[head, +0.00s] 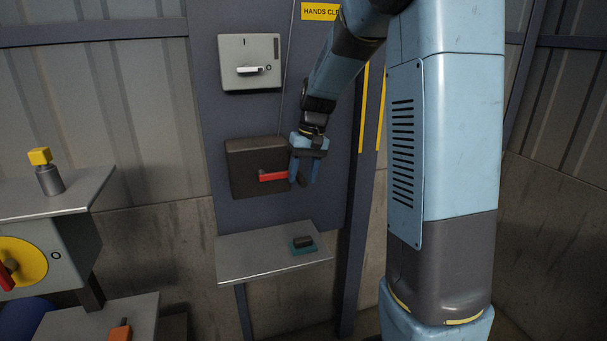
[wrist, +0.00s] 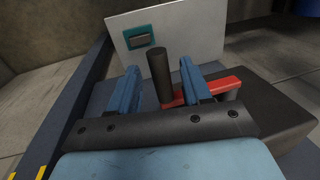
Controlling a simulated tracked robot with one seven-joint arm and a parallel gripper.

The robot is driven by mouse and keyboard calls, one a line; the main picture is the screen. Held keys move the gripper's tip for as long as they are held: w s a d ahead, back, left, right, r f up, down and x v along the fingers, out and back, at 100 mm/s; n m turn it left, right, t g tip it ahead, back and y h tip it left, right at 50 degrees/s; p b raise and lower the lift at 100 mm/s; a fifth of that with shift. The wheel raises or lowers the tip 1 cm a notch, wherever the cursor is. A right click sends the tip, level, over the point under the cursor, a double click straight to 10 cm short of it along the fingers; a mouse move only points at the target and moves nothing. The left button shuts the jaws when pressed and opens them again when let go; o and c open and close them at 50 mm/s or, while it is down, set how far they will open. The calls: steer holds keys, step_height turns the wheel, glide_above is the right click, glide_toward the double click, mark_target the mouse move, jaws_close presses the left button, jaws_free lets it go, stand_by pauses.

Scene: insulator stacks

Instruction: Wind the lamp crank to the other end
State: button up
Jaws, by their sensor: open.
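The lamp crank is a red arm (head: 273,176) on the front of a dark brown box (head: 240,165), reaching to the right in the head view. The red arm also shows in the wrist view (wrist: 222,88), with an upright black grip (wrist: 157,76) at its end. My gripper (head: 304,182) is at the crank's free end. In the wrist view its two blue fingers (wrist: 160,67) stand open on either side of the black grip, with gaps visible.
Above the box is a grey switch box (head: 249,62) with a white handle. Below it a metal shelf (head: 250,256) holds a dark block (head: 303,242) on a teal pad. At left, a yellow-topped post (head: 45,170) stands on another shelf above a yellow dial (head: 22,262).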

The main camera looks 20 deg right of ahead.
steer(key=shift+f, duration=0.1)
steer(key=shift+c, duration=0.2)
jaws_close()
stand_by(0.4)
